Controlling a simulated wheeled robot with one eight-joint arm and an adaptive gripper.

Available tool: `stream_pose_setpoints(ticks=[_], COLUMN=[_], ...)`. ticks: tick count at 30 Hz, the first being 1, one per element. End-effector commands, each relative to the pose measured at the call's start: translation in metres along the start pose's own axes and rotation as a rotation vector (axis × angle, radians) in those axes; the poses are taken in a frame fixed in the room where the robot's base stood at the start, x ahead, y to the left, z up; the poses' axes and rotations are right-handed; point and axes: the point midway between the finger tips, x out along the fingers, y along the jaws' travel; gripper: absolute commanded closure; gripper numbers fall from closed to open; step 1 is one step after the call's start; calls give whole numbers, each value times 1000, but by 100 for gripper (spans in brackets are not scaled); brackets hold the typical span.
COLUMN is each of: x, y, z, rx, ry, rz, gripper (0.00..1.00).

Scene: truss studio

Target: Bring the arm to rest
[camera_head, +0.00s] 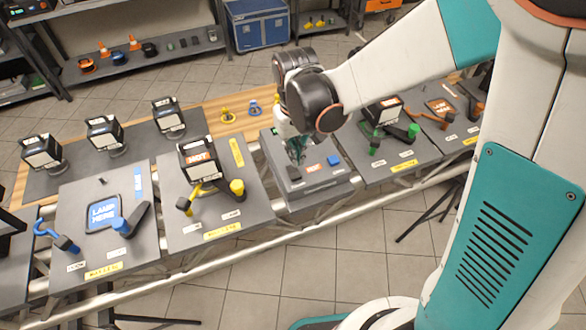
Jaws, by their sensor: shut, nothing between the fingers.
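My arm (400,62) reaches in from the upper right, out over the bench of grey panels. Its black wrist joint (318,102) hangs above the middle panel. My gripper (297,152) points down just above that panel, partly hidden behind the wrist. Its fingers look small and close together, with nothing held between them. Close below it on the panel are a dark block (292,173), an orange-red label (314,167) and a blue block (334,160). I cannot tell whether the fingertips touch the panel.
Left of it stands a lamp marked HOT (198,158) with yellow clamps (237,188). Further left is a panel marked LAMP HERE (104,213) with blue clamps. Several lamps (105,130) line the back left. A right-hand lamp (384,111) has green clamps. Tiled floor lies open in front.

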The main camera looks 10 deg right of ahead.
Motion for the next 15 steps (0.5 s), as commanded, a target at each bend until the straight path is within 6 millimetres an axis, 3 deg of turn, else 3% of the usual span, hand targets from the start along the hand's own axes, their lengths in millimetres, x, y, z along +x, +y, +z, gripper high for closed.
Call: stream_pose_setpoints(ticks=[4, 15], x=[-10, -10], y=[0, 0], z=[0, 0], rx=[0, 0], ry=[0, 0], rz=[0, 0], gripper=[100, 100])
